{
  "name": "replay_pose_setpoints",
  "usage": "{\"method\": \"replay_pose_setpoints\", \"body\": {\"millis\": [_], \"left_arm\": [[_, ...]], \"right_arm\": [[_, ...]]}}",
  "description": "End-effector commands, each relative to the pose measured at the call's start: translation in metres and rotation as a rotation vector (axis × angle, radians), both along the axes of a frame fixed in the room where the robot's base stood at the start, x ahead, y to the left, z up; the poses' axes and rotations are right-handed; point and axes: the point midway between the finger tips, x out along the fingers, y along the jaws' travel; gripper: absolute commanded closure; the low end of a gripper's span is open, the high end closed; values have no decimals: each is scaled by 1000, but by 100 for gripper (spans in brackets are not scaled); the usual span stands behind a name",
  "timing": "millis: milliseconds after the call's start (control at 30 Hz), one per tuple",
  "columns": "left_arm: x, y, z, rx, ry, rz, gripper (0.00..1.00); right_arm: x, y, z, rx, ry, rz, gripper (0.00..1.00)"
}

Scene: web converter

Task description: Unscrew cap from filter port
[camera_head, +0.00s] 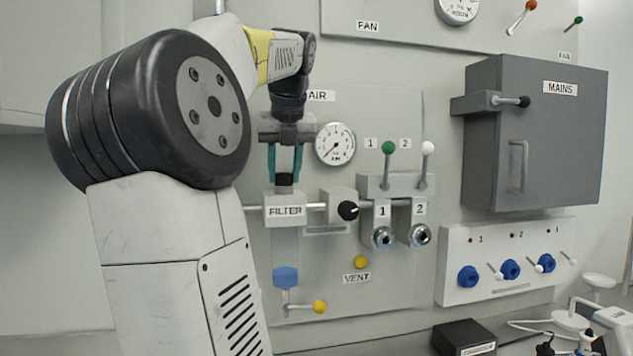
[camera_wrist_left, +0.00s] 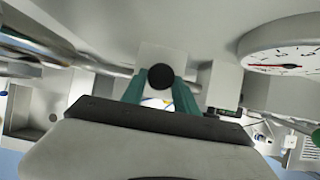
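The filter port is a white block labelled FILTER (camera_head: 285,207) on the wall panel, with a clear bowl below it. A black cap (camera_head: 285,180) sits upright on top of the block. My left gripper (camera_head: 285,174) points down over the port, with its two teal fingers on either side of the cap. In the left wrist view the round top of the cap (camera_wrist_left: 161,77) shows between the fingertips (camera_wrist_left: 160,82). The fingers appear to press on both sides of the cap, with no clear gap. My right gripper is in neither view.
A round gauge (camera_head: 335,144) stands close to the right of the gripper. A black knob (camera_head: 348,210) and two levers with green (camera_head: 388,148) and white (camera_head: 428,148) balls are farther right. A grey MAINS box (camera_head: 535,135) juts from the wall. A blue fitting (camera_head: 285,277) is below.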

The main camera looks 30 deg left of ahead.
Motion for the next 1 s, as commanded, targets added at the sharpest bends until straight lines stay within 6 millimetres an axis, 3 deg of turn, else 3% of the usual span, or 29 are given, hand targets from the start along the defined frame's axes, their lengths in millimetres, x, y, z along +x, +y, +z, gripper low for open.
{"method": "replay_pose_setpoints", "body": {"millis": [33,100,267,600,1000], "left_arm": [[0,0,0,0,0,0,88],[0,0,0,0,0,0,100],[0,0,0,0,2,17,100],[4,-3,0,0,3,338,100],[6,-4,0,0,3,425,100]], "right_arm": [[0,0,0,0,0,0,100],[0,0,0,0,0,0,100],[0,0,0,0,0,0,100],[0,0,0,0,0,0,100],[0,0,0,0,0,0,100]]}}
